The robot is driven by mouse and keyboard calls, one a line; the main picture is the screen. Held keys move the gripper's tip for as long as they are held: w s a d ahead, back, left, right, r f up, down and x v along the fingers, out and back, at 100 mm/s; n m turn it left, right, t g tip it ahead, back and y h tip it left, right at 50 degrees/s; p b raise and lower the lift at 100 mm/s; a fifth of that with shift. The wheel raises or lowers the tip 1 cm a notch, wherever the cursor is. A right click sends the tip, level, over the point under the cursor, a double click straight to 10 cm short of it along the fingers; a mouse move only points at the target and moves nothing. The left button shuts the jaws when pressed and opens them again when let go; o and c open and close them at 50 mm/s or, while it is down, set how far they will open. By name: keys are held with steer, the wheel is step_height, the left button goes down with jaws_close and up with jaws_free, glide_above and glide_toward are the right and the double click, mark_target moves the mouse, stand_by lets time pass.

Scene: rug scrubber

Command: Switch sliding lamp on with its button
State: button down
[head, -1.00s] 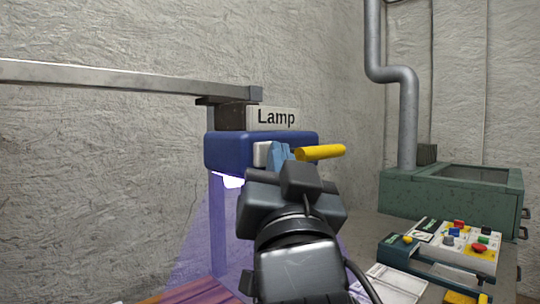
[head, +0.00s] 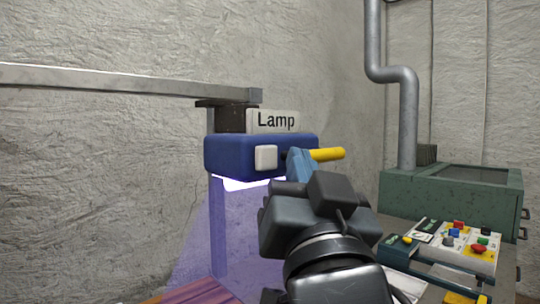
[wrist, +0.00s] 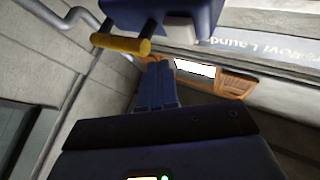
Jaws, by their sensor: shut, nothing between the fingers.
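The sliding lamp (head: 225,153) is a blue box hanging from a metal rail, under a "Lamp" sign (head: 277,120). Its underside glows and casts purple light below. A white square button (head: 266,157) is on its front face, and it also shows in the wrist view (wrist: 180,30). A yellow handle (head: 328,154) sticks out at the lamp's right, also in the wrist view (wrist: 121,44). My gripper (head: 297,155) has blue fingers, shut and empty. In the head view it overlaps the area right of the button, near the handle; contact cannot be told. The button is uncovered.
A metal rail (head: 130,82) runs left along the plaster wall. At the right are a green machine (head: 450,195) with a pipe (head: 408,120) and a control panel (head: 460,245) with coloured buttons. Free space lies left of the lamp.

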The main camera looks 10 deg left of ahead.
steer(key=s+d, duration=0.2)
steer(key=d, duration=0.1)
steer(key=shift+s+d+p, duration=0.15)
steer(key=shift+s+p, duration=0.15)
steer(key=shift+p, duration=0.05)
